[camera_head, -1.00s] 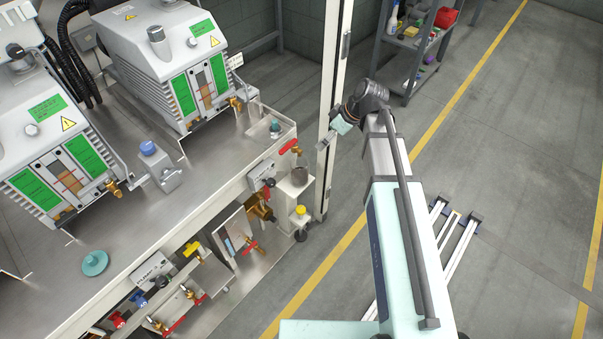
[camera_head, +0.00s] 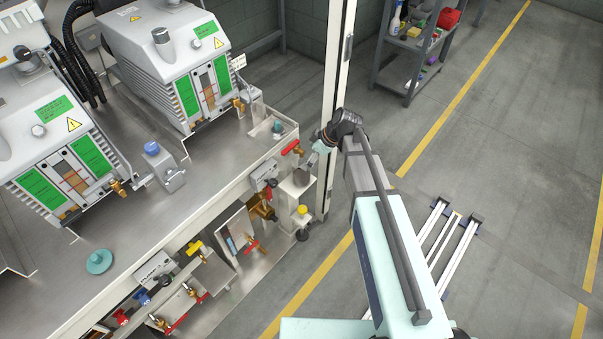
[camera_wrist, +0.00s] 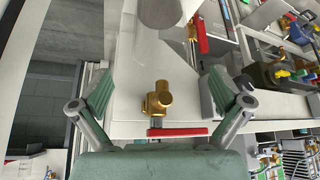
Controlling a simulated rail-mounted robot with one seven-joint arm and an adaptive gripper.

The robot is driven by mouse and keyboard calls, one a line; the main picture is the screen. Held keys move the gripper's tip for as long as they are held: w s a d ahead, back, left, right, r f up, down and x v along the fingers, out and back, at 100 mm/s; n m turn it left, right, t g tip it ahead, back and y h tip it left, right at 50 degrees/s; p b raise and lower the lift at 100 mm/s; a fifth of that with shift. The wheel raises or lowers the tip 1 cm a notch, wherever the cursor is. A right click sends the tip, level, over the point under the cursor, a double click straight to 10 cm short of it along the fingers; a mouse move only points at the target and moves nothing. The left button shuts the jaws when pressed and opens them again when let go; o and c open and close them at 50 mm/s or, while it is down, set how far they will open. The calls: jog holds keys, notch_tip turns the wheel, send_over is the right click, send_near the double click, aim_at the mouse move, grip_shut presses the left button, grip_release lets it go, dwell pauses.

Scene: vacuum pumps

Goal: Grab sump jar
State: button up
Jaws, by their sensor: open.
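A grey cylinder (camera_head: 299,179), which looks like the sump jar, stands at the bench's right front corner in the head view, below a red-handled valve (camera_head: 291,147). What may be the same cylinder (camera_wrist: 162,12) is cut off by the top edge of the wrist view. My gripper (camera_head: 321,147) is just right of the valve and above the cylinder. In the wrist view my gripper (camera_wrist: 160,95) is open, its two fingers wide apart and nothing held. A brass fitting (camera_wrist: 157,100) with a red handle (camera_wrist: 178,132) shows between the fingers.
A white upright post (camera_head: 336,70) stands close behind my gripper. Two pumps (camera_head: 165,60) sit on the metal bench (camera_head: 215,175). Several valves and pipes crowd the lower shelf. A grey shelf rack (camera_head: 412,60) is at the back. The floor to the right is mostly clear.

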aim_at(302, 163)
jog(key=shift+p+x, duration=0.55)
jog(key=shift+x, duration=2.3)
jog(key=shift+s, duration=0.15)
jog(key=c, duration=1.9)
